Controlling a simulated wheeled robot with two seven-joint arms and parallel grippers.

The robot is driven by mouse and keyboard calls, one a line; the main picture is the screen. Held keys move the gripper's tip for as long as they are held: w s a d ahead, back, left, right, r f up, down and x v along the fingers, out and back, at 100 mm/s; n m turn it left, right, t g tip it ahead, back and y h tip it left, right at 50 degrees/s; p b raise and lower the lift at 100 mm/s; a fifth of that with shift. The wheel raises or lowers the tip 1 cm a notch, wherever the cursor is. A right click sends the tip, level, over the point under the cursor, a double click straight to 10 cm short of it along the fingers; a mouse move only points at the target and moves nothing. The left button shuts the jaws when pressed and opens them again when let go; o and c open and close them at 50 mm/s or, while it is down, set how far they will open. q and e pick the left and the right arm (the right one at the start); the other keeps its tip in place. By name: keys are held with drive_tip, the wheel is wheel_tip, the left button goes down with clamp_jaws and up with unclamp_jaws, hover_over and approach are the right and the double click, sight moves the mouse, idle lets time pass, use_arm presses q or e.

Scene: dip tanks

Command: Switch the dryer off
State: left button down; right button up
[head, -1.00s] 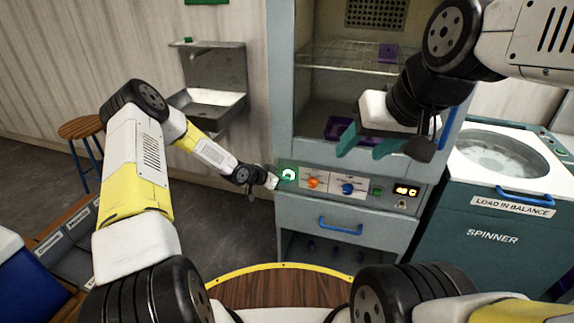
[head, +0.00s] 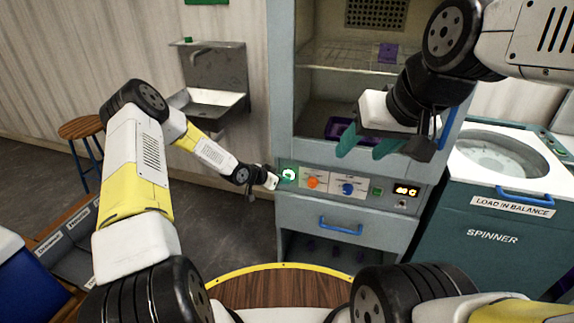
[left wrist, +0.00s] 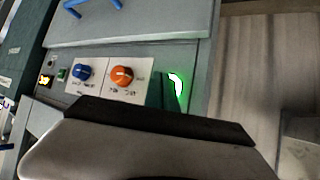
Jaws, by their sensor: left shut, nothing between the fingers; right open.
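The dryer (head: 345,222) is a grey cabinet with a control panel. At the panel's left end a round switch (head: 289,174) glows white and green; it also shows lit in the left wrist view (left wrist: 176,86). To its right are an orange knob (head: 313,183) and a blue knob (head: 348,188). My left gripper (head: 277,178) is shut and empty, close beside the glowing switch at its left; I cannot tell whether it touches. My right gripper (head: 365,146) is open and empty in front of the dryer's open chamber.
A lit display (head: 406,190) and a small toggle sit at the panel's right end. A blue drawer handle (head: 340,226) is below. The spinner (head: 490,220) stands to the right, a metal sink (head: 212,95) on the wall to the left.

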use_arm(q)
drive_tip(key=shift+w, duration=0.1)
drive_tip(key=shift+w+d, duration=0.15)
drive_tip(key=shift+w, duration=0.2)
idle(0.4)
drive_tip(key=shift+s, duration=0.4)
drive_tip(key=s+a, duration=0.2)
drive_tip(key=s, duration=0.3)
drive_tip(key=shift+s, duration=0.4)
